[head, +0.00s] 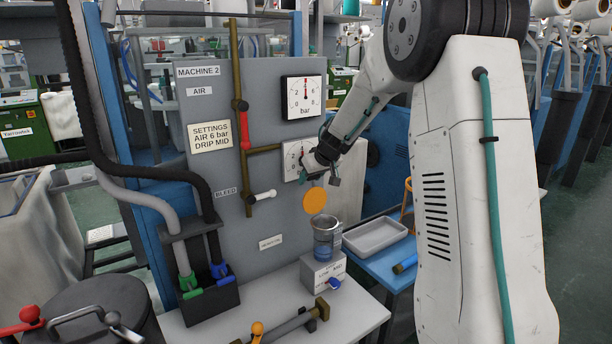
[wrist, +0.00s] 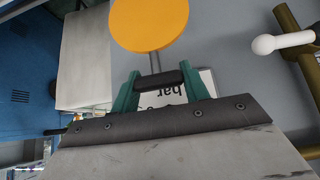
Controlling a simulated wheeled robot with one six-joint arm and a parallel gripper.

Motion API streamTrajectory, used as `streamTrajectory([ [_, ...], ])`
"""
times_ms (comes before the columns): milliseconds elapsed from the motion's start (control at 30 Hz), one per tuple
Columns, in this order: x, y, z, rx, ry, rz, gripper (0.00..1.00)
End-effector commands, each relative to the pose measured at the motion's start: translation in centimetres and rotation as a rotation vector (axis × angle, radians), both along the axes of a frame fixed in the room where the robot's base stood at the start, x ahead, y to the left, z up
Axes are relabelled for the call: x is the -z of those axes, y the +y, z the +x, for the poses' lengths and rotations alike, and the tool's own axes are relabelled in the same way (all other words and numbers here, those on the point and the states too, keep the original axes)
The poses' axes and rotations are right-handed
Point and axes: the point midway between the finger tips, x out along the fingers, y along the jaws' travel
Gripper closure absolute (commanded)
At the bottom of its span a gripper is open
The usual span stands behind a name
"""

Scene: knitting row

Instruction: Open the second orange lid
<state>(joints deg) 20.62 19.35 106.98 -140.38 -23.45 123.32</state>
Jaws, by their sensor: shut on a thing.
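A flat round orange disc (head: 314,201), the only lid-like orange piece I can make out, stands on edge just below my gripper (head: 318,177) in the head view. In the wrist view, the orange disc (wrist: 150,22) joins a thin grey stem and a short black bar (wrist: 160,79). The green fingers of my gripper (wrist: 160,82) are shut on that black bar, one at each end. An open metal-rimmed cup (head: 325,235) with blue contents stands below the disc, apart from it, on a small white box (head: 323,273). The link between disc and cup cannot be seen.
A grey panel (head: 215,110) with two gauges, one partly hidden by my arm, stands behind. A red lever (head: 243,128) and a white-knobbed valve (head: 264,195) sit on its pipe. A grey tray (head: 375,238) lies right of the cup; an orange-handled pipe (head: 290,325) lies in front.

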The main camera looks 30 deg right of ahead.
Motion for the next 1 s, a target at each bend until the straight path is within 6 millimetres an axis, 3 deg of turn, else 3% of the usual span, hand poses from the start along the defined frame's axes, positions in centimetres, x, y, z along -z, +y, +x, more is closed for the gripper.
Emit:
streamTrajectory([
  [500,0.5,0.8,-0.2,-0.009,0.015,-0.005,0.96],
  [533,0.5,0.9,-0.1,-0.01,0.015,-0.006,0.47],
  [600,0.4,1.0,-0.1,-0.011,0.014,-0.006,0.33],
  [1000,-0.9,1.1,-0.7,-0.014,0.008,-0.005,0.33],
])
